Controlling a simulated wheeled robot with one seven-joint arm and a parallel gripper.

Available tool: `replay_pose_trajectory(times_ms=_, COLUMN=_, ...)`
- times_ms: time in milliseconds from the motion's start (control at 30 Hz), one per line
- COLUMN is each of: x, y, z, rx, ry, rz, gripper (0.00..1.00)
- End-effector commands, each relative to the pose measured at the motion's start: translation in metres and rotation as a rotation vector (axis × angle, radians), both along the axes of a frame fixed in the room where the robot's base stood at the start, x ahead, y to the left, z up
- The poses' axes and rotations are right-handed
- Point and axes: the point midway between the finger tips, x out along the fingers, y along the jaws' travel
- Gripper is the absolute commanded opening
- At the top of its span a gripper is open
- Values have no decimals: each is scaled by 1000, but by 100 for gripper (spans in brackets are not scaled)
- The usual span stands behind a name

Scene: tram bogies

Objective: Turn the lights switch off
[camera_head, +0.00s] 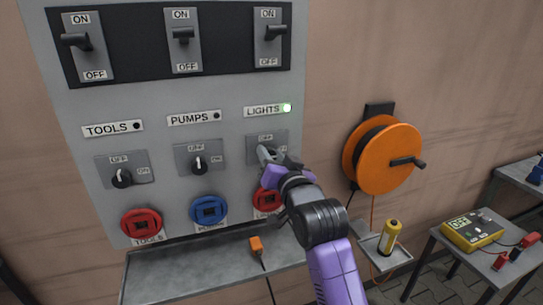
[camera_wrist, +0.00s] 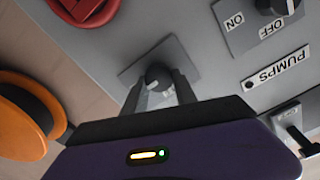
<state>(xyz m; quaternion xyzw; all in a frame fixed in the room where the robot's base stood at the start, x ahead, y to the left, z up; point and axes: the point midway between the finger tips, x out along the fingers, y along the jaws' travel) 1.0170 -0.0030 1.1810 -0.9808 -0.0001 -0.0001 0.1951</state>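The lights switch (camera_head: 252,148) is a dark rotary knob on a grey plate under the LIGHTS label (camera_head: 263,111). OFF shows at the plate's top. My gripper (camera_head: 267,154) is in front of the plate and hides the knob in the head view. In the wrist view the knob (camera_wrist: 158,76) sits between the two fingertips of my gripper (camera_wrist: 159,88). The fingers are apart, one on each side of it. I cannot tell whether they press on it. The knob's pointer direction is not clear.
The pumps switch (camera_head: 198,162) and tools switch (camera_head: 121,178) are to the left. Lever switches line the top. Red and blue sockets lie below, with a grey shelf (camera_head: 205,275) under them. An orange cable reel (camera_head: 385,160) hangs to the right.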

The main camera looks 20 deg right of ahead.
Motion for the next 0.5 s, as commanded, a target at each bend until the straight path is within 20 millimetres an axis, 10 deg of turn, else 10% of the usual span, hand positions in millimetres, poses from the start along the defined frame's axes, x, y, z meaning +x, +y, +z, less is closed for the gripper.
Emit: replay_pose_trajectory(times_ms=500, x=0, y=0, z=0, rx=-113, ry=0, rz=-1, gripper=0)
